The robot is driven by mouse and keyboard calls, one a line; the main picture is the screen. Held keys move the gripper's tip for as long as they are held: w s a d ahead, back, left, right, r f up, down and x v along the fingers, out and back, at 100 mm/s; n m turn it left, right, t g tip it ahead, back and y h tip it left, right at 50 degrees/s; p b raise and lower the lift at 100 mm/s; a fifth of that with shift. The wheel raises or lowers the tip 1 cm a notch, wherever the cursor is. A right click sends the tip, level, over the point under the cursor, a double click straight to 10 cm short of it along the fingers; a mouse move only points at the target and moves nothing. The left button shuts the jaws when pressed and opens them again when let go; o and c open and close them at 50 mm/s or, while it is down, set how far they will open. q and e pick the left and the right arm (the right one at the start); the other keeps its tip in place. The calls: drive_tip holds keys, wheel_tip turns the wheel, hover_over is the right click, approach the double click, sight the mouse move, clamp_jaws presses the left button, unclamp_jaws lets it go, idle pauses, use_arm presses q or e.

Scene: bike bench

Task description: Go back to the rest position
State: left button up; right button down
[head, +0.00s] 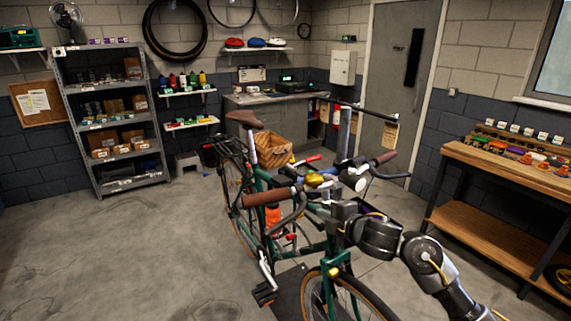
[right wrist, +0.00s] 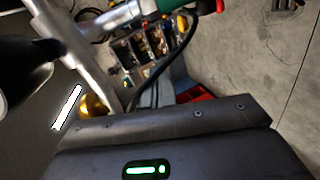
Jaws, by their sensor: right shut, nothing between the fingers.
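A green bicycle (head: 328,262) stands upright in the middle of the head view, with brown handlebar grips (head: 268,196) and a gold bell (head: 315,180). My right gripper (head: 340,208) is at the front of the handlebar, just below and right of the bell. It is shut and empty. The bike parts behind it make its fingertips hard to pick out, and I cannot tell whether it touches the bike. In the right wrist view, a silver tube (right wrist: 112,22) and a dark cable (right wrist: 165,70) pass close to the gripper. My left gripper is not in view.
A wooden workbench (head: 500,172) with small parts stands at the right. A grey shelf rack (head: 112,120) stands at the back left, and a grey cabinet (head: 262,118) at the back. A repair stand (head: 345,135) rises by the bike. The floor (head: 130,250) at the left is clear.

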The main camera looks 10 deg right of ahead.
drive_tip(key=s+d+f+m+g+h, duration=0.1)
drive_tip(key=s+f+m+g+h, duration=0.2)
drive_tip(key=s+f+m, duration=1.05)
drive_tip(key=s+d+f+m+g+h, duration=0.15)
drive_tip(key=s+f, duration=0.25)
drive_tip(key=s, duration=0.6)
drive_tip(key=s+d+f+m+g, duration=0.2)
drive_tip(key=s+f+g, duration=0.15)
drive_tip(key=s, duration=0.65)
drive_tip(key=s+d+f+m+g+h, duration=0.1)
drive_tip(key=s+f+m+g, duration=0.1)
drive_tip(key=s+f, duration=0.5)
wheel_tip(320, 180, down, 26)
drive_tip(key=s+r+g+b, duration=0.1)
drive_tip(key=s+b, duration=0.2)
drive_tip(key=s+d+f+b, duration=0.1)
drive_tip(key=s+f, duration=0.7)
drive_tip(key=f, duration=0.2)
drive_tip(key=s+d+f+g+b, duration=0.1)
drive_tip(key=s+d+f+b, duration=0.1)
drive_tip(key=s+f, duration=0.6)
wheel_tip(320, 180, down, 3)
drive_tip(key=shift+s+r, duration=0.1)
drive_tip(key=shift+s, duration=0.15)
